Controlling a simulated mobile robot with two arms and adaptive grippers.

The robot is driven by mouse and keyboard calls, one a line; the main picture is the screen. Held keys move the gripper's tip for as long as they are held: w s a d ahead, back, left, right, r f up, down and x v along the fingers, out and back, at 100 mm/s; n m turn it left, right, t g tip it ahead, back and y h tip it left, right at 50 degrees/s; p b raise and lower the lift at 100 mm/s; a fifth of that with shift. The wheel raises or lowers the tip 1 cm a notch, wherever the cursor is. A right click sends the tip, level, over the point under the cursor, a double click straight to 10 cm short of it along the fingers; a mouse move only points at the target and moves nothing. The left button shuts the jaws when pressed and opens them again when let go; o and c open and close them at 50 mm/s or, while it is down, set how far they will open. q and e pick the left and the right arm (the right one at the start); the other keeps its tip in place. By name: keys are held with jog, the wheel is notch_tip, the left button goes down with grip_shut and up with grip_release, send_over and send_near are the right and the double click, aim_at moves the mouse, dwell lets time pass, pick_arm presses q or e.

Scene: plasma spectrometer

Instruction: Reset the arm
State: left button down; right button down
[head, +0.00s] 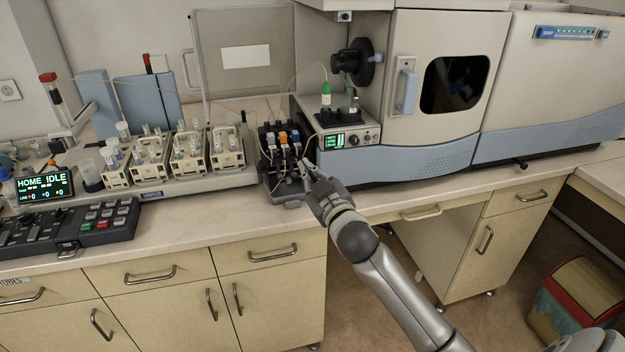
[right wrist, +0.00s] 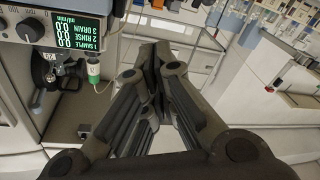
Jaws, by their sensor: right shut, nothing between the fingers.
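My right arm reaches in from the lower right in the head view. My right gripper (head: 304,168) is shut and empty, with its fingertips in front of the small black pump (head: 268,172) with coloured clips. I cannot tell whether they touch it. In the right wrist view the closed fingers (right wrist: 157,58) point away from the camera with nothing between them. The sampler arm (head: 62,118) with a red cap stands at the left behind the racks. The sampler display (head: 44,187) reads HOME IDLE. My left gripper is not in view.
Vial racks (head: 190,155) fill the tray left of the pump. A black control panel (head: 68,228) lies at the front left. The spectrometer (head: 440,90) stands at the right; its small screen (right wrist: 82,30) shows SAMPLE, RINSE and DRAIN at 0.0.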

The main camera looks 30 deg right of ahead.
jog(key=s+f+g, duration=0.3)
jog(key=f+g, duration=0.2)
jog(key=f, duration=1.8)
jog(key=s+a+f+g, duration=0.1)
jog(key=s+f, duration=0.3)
jog(key=f, duration=0.3)
jog(key=s+f+m+g, duration=0.15)
jog(key=s+f, duration=0.25)
jog(key=f, duration=0.4)
jog(key=s+a+f+n+g, duration=0.1)
jog(key=s+f+g, duration=0.1)
jog(key=s+f, duration=0.35)
jog(key=s+a+f+g+y, duration=0.1)
jog(key=s+a+f+g, duration=0.1)
jog(key=s+f, duration=0.7)
jog(key=s+a+f+g, duration=0.2)
jog(key=s+f, duration=0.7)
jog(key=s+a+f+g, duration=0.1)
jog(key=s+f+g, duration=0.1)
jog(key=s, duration=0.8)
jog(key=s+a+f+m+g+y, duration=0.1)
jog(key=s+f, duration=0.3)
jog(key=s, duration=0.6)
jog(key=shift+s+a+f+g, duration=0.3)
jog(key=shift+a+g, duration=0.25)
jog(key=shift+a, duration=0.25)
